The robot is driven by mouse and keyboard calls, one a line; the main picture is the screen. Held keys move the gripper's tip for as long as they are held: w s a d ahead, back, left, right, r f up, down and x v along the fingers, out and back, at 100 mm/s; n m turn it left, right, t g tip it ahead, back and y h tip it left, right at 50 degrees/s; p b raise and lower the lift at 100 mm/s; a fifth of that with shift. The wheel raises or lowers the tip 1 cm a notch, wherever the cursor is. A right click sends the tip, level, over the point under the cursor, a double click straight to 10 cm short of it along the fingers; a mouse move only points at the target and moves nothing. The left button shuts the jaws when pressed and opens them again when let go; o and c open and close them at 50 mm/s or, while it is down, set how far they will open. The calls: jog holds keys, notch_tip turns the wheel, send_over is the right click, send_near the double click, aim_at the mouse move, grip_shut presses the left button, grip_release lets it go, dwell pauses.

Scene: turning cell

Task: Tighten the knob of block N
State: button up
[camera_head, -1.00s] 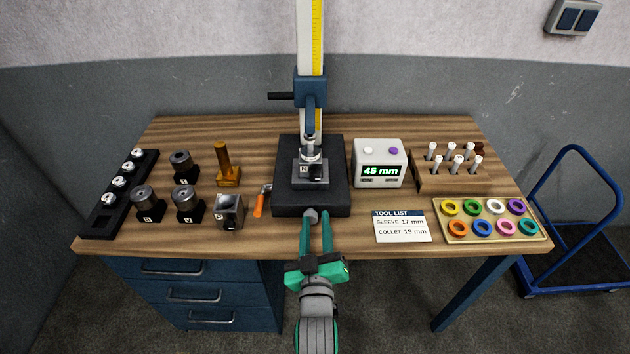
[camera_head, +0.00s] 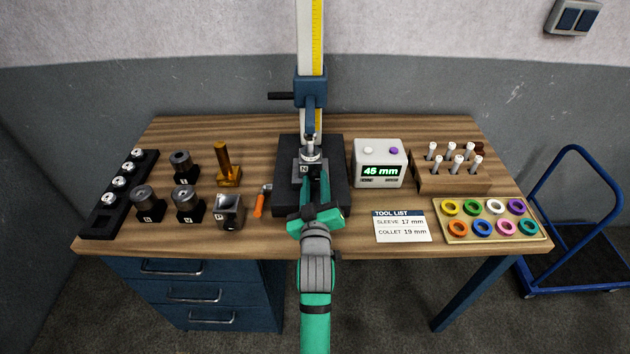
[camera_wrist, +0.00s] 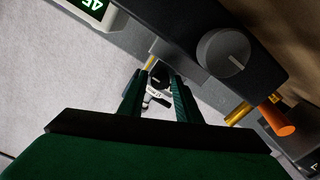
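Block N (camera_head: 304,168), a grey block with an N label, sits on the black base (camera_head: 342,195) of the height gauge. A metal part (camera_head: 311,152) stands on top of it, under the gauge's probe. My gripper (camera_head: 313,180) reaches over the base to the front of block N. In the wrist view its two green fingers (camera_wrist: 162,82) are apart; a small dark and silver part shows between or beyond their tips, and contact cannot be told. My fingers hide part of the block's front. A grey round knob with a light line (camera_wrist: 223,52) shows on the base's front.
An orange-handled tool (camera_head: 260,204) lies left of the base. Several dark holders and a steel block (camera_head: 229,211) stand farther left. A display box reading 45 mm (camera_head: 380,164), a tool list card (camera_head: 401,227) and a ring tray (camera_head: 437,234) are on the right.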

jog(key=shift+w, duration=0.45)
grip_shut()
jog(key=shift+m, duration=0.3)
jog(key=m, duration=0.9)
jog(key=shift+m, duration=0.4)
jog(key=shift+d, duration=0.1)
